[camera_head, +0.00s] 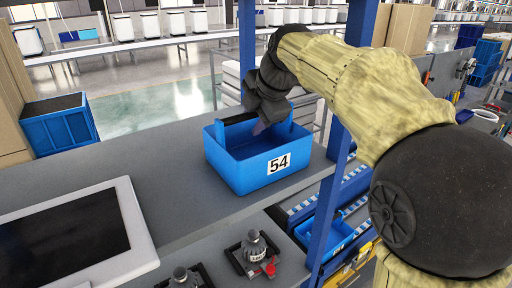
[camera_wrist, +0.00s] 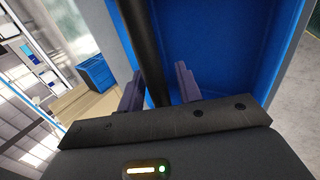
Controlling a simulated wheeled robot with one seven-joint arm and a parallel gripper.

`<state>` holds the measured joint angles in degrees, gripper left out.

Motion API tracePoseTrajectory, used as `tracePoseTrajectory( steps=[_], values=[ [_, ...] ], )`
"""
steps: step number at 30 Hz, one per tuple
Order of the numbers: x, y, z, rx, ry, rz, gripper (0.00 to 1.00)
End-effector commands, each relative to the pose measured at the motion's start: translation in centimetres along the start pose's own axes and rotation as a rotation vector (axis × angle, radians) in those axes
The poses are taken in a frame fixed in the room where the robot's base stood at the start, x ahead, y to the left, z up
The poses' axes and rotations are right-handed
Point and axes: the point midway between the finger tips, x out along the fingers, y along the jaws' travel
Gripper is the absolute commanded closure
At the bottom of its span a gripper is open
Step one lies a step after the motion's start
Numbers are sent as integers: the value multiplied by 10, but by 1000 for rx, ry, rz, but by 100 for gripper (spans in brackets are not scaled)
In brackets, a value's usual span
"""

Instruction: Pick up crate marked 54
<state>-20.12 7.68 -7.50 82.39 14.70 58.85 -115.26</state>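The blue crate marked 54 (camera_head: 240,172) stands upright on a grey shelf, its number label on the near face. A black bar (camera_head: 238,118) runs along its far rim. My gripper (camera_head: 258,126) reaches down at that rim, with one finger showing inside the crate. In the wrist view the black bar (camera_wrist: 148,50) passes between the two fingers of my gripper (camera_wrist: 158,80). The fingers stand apart on either side of it, with narrow gaps. The crate's blue inside (camera_wrist: 225,45) fills the right of that view. The other finger is hidden in the head view.
A white-framed dark screen (camera_head: 135,220) lies at the left of the grey shelf (camera_head: 170,180). A blue post (camera_head: 330,190) stands close right of the crate. Another blue crate (camera_head: 60,125) is at the left. Gripper-like tools (camera_head: 255,250) sit on a lower level in front.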

Motion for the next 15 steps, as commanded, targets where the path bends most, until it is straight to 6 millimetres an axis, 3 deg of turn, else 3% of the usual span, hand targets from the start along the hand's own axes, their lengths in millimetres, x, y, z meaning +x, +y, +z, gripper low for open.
tracePoseTrajectory(
  steps=[1,5,15],
  values=[
    [0,0,0,0,0,0,76],
    [0,0,1,1,-1,0,100],
    [-1,0,1,1,-1,1,100]
  ],
)
